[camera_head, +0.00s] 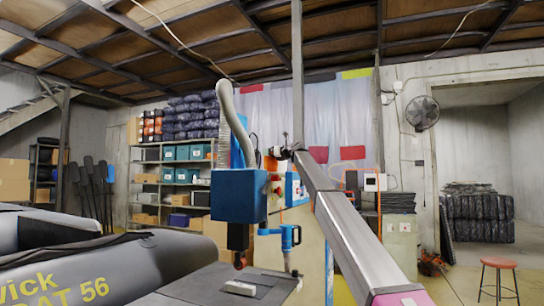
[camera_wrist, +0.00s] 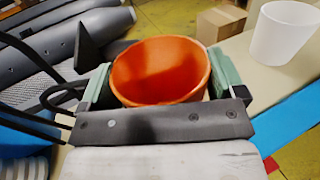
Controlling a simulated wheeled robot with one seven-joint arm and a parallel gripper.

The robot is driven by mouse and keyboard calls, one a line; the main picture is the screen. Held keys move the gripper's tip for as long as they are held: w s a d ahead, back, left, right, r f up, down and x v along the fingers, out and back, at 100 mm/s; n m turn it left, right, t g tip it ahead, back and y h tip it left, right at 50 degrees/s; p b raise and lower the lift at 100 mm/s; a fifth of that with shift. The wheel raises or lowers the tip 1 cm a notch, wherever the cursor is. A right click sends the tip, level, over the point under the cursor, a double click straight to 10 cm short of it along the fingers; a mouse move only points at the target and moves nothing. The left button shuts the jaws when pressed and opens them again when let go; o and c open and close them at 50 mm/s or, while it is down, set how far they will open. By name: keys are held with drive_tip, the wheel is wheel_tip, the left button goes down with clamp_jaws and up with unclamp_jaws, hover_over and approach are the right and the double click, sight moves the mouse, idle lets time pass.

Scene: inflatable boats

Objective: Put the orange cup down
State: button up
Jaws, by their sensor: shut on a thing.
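In the wrist view, the orange cup (camera_wrist: 150,82) sits between the two green-padded fingers of my gripper (camera_wrist: 158,76). The gripper is shut on the cup, with one finger at each side. I look down into its open mouth, and it seems empty. The near lower part of the cup is hidden behind the dark gripper bar. I cannot tell whether its base touches anything. I cannot make out the orange cup in the head view.
A white cup (camera_wrist: 285,32) stands on a beige surface (camera_wrist: 258,82) right of the orange cup. A cardboard box (camera_wrist: 220,24) is behind. A grey inflatable boat (camera_wrist: 60,50) lies at left. In the head view are a blue machine (camera_head: 238,196) and a red stool (camera_head: 498,263).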

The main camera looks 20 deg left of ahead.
drive_tip(key=shift+f, duration=0.3)
drive_tip(key=o, duration=1)
drive_tip(key=shift+c, duration=0.2)
drive_tip(key=v, duration=1.2)
